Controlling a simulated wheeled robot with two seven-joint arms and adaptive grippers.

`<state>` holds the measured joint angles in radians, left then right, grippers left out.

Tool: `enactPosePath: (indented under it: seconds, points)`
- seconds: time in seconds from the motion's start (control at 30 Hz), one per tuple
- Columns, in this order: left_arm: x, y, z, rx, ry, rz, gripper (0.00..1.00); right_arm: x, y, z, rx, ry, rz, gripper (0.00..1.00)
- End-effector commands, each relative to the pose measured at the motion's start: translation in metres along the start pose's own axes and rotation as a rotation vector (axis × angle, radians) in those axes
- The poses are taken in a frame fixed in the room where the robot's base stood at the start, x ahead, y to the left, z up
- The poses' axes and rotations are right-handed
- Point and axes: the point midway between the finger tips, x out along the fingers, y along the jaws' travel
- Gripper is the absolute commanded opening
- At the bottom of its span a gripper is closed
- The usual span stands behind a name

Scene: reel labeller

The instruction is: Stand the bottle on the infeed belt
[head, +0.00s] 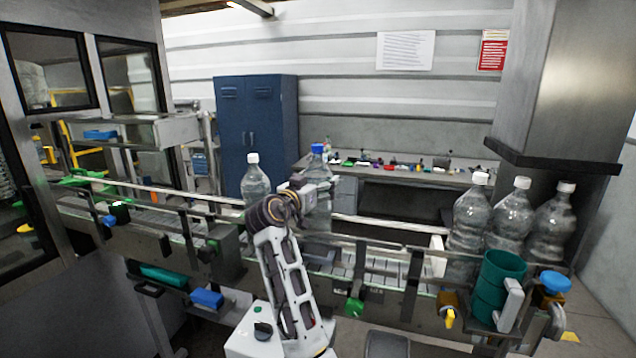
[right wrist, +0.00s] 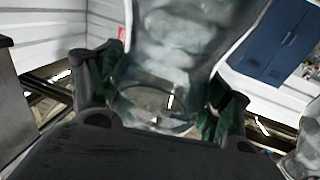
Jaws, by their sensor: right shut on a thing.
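The clear bottle with a blue cap (head: 318,168) is upright over the infeed belt (head: 342,262) in the head view. My right gripper (head: 316,190) is shut around its body. In the right wrist view, the clear bottle (right wrist: 180,45) sits between the two dark fingers of the gripper (right wrist: 160,100), and its round base shows. The bottle's lower part reaches down to about belt level behind the rail; I cannot tell whether its base touches the belt. My left gripper is not in view.
A white-capped bottle (head: 255,182) stands just left of the held one. Several white-capped bottles (head: 508,230) stand at the right end. Guard rails (head: 385,240) run along the belt. A green cylinder (head: 497,285) and a blue knob (head: 555,282) are at the front right.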

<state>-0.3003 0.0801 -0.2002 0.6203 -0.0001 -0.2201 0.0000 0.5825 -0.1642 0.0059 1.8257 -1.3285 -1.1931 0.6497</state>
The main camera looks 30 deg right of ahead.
Motion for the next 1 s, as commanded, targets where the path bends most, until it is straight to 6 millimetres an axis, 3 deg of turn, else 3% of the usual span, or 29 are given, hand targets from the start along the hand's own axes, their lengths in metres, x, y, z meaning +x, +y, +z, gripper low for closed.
enactPosePath:
  seconds: [0.5,1.0]
  points:
    - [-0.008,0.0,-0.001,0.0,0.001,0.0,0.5,-0.001,0.001,0.032,0.003,0.008,0.0,0.06]
    - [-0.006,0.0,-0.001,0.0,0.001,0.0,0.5,-0.001,0.001,0.036,0.004,0.008,-0.001,0.06]
